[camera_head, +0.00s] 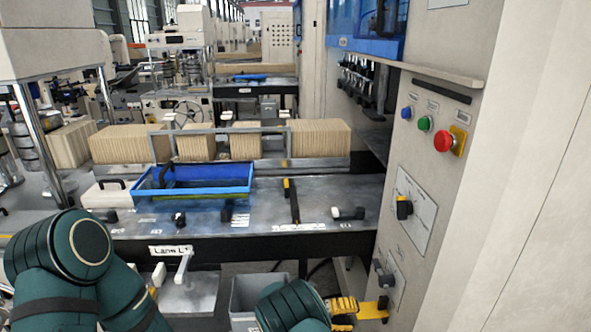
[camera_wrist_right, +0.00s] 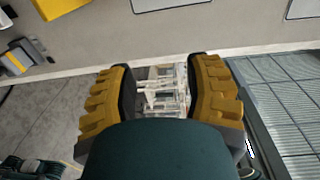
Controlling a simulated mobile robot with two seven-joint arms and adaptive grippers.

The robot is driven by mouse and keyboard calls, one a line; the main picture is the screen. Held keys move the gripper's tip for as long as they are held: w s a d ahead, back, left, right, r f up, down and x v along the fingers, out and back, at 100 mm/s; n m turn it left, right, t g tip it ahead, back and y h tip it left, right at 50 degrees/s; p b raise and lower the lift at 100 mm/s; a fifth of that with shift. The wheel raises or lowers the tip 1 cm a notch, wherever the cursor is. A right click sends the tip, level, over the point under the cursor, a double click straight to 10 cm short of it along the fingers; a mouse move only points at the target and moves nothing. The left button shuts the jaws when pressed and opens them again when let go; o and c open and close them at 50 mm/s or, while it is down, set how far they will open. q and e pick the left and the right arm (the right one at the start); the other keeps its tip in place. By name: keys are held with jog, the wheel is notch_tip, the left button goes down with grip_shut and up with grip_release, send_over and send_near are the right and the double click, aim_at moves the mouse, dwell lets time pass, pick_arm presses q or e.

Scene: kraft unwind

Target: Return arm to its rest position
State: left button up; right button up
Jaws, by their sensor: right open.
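My right gripper (camera_head: 345,308) is at the bottom of the head view, low beside the beige machine panel. Its ridged yellow fingers show best in the right wrist view (camera_wrist_right: 160,88), spread apart with nothing between them. The dark green end of my right arm (camera_head: 292,306) shows just left of them. My left arm (camera_head: 62,262) is bent at the lower left; its gripper is out of the picture.
A beige panel (camera_head: 455,195) with buttons and knobs stands close on the right. A grey table (camera_head: 330,195) holds a blue tray (camera_head: 205,193). A grey bin (camera_head: 247,292) stands below it.

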jog(key=s+d+f+m+g+y+b, duration=0.1)
jog(key=s+d+f+m+g+y, duration=0.15)
jog(key=f, duration=0.35)
jog(key=s+d+f+m+g+y+b, duration=0.1)
jog(key=s+d+f+m+y, duration=0.1)
jog(key=s+f+m+y, duration=0.3)
jog(key=s+a+f+m+g+y+b, duration=0.2)
jog(key=s+a+f+m+y, duration=0.2)
jog(key=s+f+m+y, duration=0.5)
pick_arm(q)
notch_tip(320, 180, down, 9)
jog(key=b, duration=0.4)
jog(key=shift+w+d, duration=0.2)
jog(key=shift+d, duration=0.05)
pick_arm(e)
jog(key=s+a+r+m+t+y, duration=0.2)
jog(key=m+t, duration=0.1)
jog(key=m, duration=0.8)
jog(key=s+a+r+m+t+y, duration=0.2)
jog(key=s+a+m+t, duration=0.1)
jog(key=m, duration=0.8)
jog(key=shift+r, duration=0.2)
pick_arm(q)
jog(key=shift+a+f, duration=0.1)
pick_arm(e)
jog(key=shift+t+y, duration=0.25)
jog(key=shift+y, duration=0.1)
